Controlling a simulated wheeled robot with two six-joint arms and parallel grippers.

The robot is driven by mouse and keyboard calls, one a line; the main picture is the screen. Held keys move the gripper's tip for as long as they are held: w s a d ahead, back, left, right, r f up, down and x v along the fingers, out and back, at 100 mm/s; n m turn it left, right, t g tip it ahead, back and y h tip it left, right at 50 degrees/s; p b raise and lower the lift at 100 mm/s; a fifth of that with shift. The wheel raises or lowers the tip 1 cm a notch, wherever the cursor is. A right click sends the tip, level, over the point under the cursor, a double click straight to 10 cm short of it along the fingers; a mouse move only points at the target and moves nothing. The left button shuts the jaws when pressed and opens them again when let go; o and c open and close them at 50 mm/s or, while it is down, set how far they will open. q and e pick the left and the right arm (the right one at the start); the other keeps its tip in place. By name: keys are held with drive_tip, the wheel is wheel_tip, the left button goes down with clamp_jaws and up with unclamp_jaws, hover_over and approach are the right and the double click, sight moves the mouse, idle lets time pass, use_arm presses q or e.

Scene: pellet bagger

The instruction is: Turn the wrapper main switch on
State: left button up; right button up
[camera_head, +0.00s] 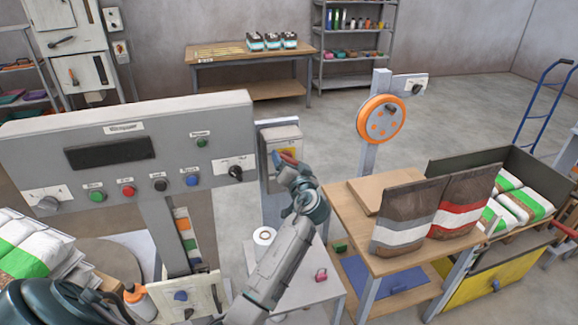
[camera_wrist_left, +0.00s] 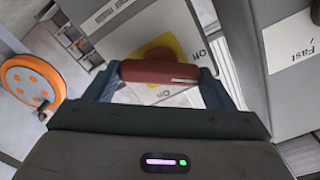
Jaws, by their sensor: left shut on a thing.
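The wrapper main switch is a red handle (camera_wrist_left: 160,72) on a yellow disc (camera_wrist_left: 158,45), mounted on a grey box (camera_head: 280,134) beside the wrapper panel. In the wrist view the bar-shaped handle lies across the picture between my two fingers, and labels reading On and Off show near it. My left gripper (camera_head: 286,164) is at the front of this box, shut on the red handle. The gripper covers much of the switch in the head view. My right gripper is not in view.
The wrapper panel (camera_head: 60,135) with its black display, buttons and knobs stands just left of the switch box. A wooden table (camera_head: 400,262) with two bags (camera_head: 410,218) is close on the right. An orange wheel (camera_head: 381,119) on a post stands behind it.

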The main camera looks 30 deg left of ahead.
use_arm(q)
drive_tip(key=m+p, duration=0.2)
drive_tip(key=m, duration=0.8)
drive_tip(key=shift+f+m+p, duration=0.1)
drive_tip(key=shift+m+p, duration=0.2)
idle(0.4)
drive_tip(key=o, duration=1)
drive_tip(key=shift+d, duration=0.1)
